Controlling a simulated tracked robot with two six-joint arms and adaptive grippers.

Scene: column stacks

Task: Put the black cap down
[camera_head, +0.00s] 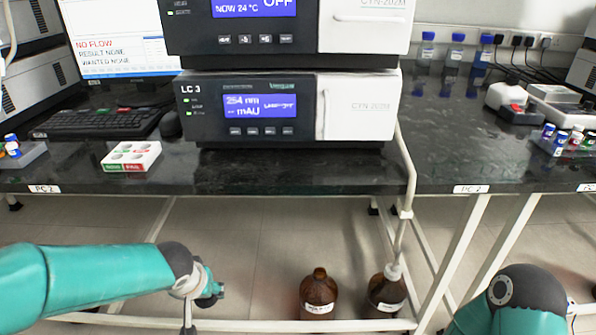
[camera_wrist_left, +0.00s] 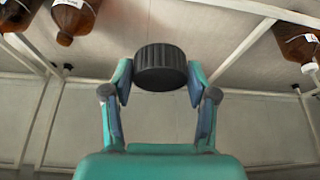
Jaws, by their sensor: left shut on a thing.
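The black cap (camera_wrist_left: 160,68) is round with a ribbed side. In the left wrist view it sits between the two fingertips of my left gripper (camera_wrist_left: 159,80), which is shut on it. The cap is clear of any surface in that view.
A white rack with green and red labels (camera_head: 131,156) stands on the bench.

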